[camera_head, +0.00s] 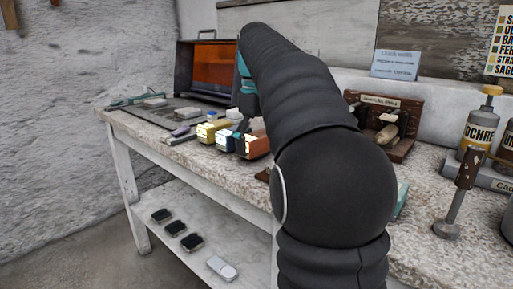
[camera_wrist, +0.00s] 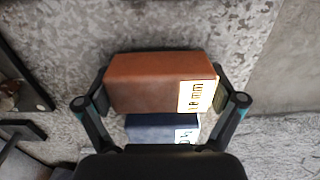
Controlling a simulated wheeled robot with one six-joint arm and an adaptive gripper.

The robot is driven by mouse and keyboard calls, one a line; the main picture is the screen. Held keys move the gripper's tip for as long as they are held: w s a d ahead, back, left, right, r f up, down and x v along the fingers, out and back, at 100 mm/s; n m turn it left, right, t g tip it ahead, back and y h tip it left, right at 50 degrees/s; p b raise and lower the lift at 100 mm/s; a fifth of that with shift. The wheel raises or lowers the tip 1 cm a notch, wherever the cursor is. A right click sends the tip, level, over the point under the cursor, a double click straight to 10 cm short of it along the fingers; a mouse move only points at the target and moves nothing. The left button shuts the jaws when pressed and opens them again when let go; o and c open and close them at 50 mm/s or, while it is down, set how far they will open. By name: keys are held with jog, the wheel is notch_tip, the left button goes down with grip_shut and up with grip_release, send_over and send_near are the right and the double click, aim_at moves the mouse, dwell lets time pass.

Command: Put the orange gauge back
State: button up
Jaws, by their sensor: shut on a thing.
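The orange gauge (camera_wrist: 150,84) is a brown-orange block with a pale label in the wrist view. My gripper (camera_wrist: 160,92) is shut on it, with one finger at each end. In the head view the orange gauge (camera_head: 257,146) shows at the row of blocks, partly hidden by my arm. A dark blue block (camera_wrist: 150,128) with a pale label lies just beside it in the wrist view, partly covered by my gripper's body. I cannot tell whether the gauge touches the bench or hangs slightly above it.
The stone-topped bench (camera_head: 330,222) runs along the wall. A yellow block (camera_head: 207,131) stands left of the gauge. An orange-windowed box (camera_head: 208,68) stands at the back. A brown wooden rack (camera_head: 402,146) and an ochre bottle (camera_head: 482,124) stand on the right.

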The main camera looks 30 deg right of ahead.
aim_at(257, 134)
jog(key=shift+f, duration=0.3)
jog(key=o, duration=0.7)
jog(key=shift+r+p, duration=1.3)
jog(key=shift+r, duration=2.65)
